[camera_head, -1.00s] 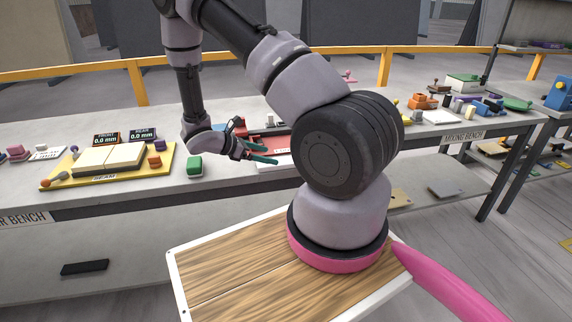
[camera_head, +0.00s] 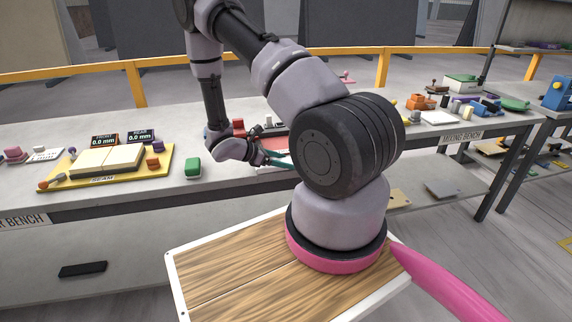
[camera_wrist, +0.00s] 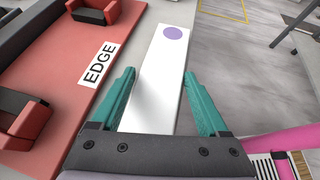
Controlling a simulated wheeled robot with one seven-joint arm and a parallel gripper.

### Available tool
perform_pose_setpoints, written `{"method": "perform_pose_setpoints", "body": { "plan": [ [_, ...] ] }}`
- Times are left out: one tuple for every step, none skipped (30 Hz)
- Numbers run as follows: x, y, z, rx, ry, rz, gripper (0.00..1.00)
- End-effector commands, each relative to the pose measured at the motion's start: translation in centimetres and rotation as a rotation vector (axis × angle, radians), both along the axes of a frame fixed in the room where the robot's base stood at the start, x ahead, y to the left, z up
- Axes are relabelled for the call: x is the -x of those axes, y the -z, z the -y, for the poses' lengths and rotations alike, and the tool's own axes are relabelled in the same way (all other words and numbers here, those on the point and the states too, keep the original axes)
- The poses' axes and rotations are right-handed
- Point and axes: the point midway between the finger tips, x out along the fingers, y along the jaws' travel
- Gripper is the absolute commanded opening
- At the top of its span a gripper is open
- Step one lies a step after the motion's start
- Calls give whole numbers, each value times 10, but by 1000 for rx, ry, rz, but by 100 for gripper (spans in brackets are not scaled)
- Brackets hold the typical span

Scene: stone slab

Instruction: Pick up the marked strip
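The marked strip (camera_wrist: 160,78) is a long white piece with a purple dot near its far end, seen in the wrist view. It lies along the edge of a red board that bears an "EDGE" label. My gripper (camera_wrist: 158,95) is open in the wrist view, with one teal finger on each side of the strip in the picture. I cannot tell whether the fingers touch it or sit above it. In the head view my gripper (camera_head: 278,159) is at the red board, and my arm hides most of the strip.
The red board (camera_wrist: 62,55) carries dark-and-red blocks left of the strip. The "EDGE" label (camera_wrist: 98,65) lies beside the strip. In the head view, a green block (camera_head: 193,167) and a yellow seam board (camera_head: 130,176) stand to the left. Floor shows right of the strip.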

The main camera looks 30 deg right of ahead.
Motion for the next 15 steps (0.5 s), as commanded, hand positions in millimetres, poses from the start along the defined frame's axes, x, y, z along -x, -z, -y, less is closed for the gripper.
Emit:
{"method": "perform_pose_setpoints", "body": {
  "plan": [
    [0, 0, 0, 0, 0, -1, 27],
    [0, 0, 0, 0, 0, -1, 16],
    [0, 0, 0, 0, -1, -2, 1],
    [0, 0, 0, 0, -1, -2, 0],
    [0, 0, 0, 0, -1, -2, 0],
    [0, 0, 0, 0, -1, -2, 0],
    [0, 0, 0, -1, -1, -2, 0],
    [0, 0, 0, -1, -1, -2, 0],
    [0, 0, 0, 0, 0, -1, 0],
    [0, 0, 0, 0, 0, -1, 0],
    [0, 0, 0, 0, 0, -1, 0],
    [0, 0, 0, 0, 0, -1, 0],
    [0, 0, 0, 0, 0, -1, 0],
    [0, 0, 0, 0, 0, -1, 0],
    [0, -1, 0, 0, -1, 0, 0]
  ]
}}
